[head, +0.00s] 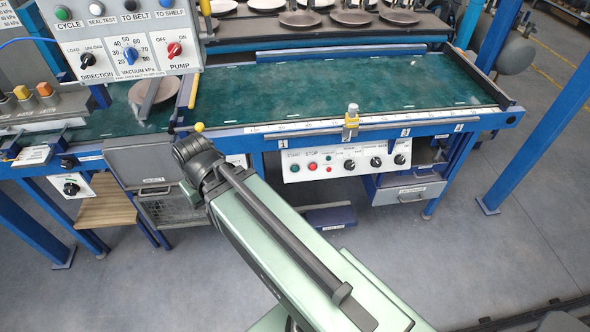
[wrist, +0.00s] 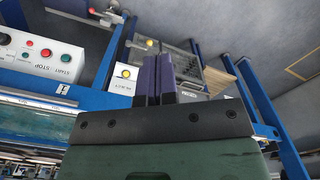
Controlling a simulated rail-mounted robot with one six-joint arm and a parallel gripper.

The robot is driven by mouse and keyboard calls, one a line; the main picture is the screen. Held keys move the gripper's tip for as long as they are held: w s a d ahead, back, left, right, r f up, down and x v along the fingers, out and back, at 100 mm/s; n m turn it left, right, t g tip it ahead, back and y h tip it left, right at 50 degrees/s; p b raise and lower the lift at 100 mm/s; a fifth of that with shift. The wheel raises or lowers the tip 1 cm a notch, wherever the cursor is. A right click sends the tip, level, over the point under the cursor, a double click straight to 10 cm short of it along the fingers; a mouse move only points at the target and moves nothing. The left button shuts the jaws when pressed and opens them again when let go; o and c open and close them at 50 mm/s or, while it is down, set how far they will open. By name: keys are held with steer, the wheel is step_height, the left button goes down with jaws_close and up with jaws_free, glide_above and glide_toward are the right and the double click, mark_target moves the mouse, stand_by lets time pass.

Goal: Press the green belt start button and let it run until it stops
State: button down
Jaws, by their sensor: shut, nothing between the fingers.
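The green START button (head: 294,168) sits on a white control panel (head: 345,164) under the front edge of the green belt (head: 350,82), left of the red STOP button (head: 312,166). In the wrist view, which is turned over, the green button (wrist: 66,58) shows at the left. My gripper (wrist: 158,62) is shut and empty, with its dark fingers together. It is apart from the green button, in front of the area beside a small white box with a yellow button (wrist: 125,72). In the head view my arm hides the fingers.
An overhead control box (head: 125,40) hangs at upper left. A grey bin (head: 155,158), a drawer (head: 410,192) and blue legs stand below the belt.

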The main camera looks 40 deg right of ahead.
mark_target(295, 168)
steer(key=w+d+f+m+t+y+b, duration=0.15)
steer(key=d+f+m+b, duration=0.25)
steer(key=d+f+b, duration=0.95)
steer(key=d+f+m+t+y+b, duration=0.3)
steer(key=d+f+b, duration=0.5)
steer(key=f+b, duration=0.9)
steer(key=w+d+f+m+t+b, duration=0.25)
steer(key=d+m+t+b, duration=0.35)
steer(key=d+b, duration=0.5)
steer(key=w+d+r+t+h+p, duration=0.1)
steer(key=w+d+r+t, duration=0.1)
steer(key=r+t, duration=0.3)
step_height(295, 168, up, 2)
steer(key=shift+d+m+h, duration=0.35)
steer(key=shift+d+m, duration=0.05)
steer(key=shift+d, duration=0.1)
steer(key=shift+w+t, duration=0.15)
steer(key=shift+t, duration=0.1)
steer(key=w+d+f+b, duration=0.1)
steer(key=w, duration=0.1)
steer(key=w+d+f+b, duration=0.1)
steer(key=w+f+b, duration=0.1)
steer(key=w+d+f+b, duration=0.1)
steer(key=w+d, duration=0.1)
steer(key=shift+w+d+f, duration=0.1)
steer(key=shift+w+f, duration=0.05)
steer(key=shift+f, duration=0.1)
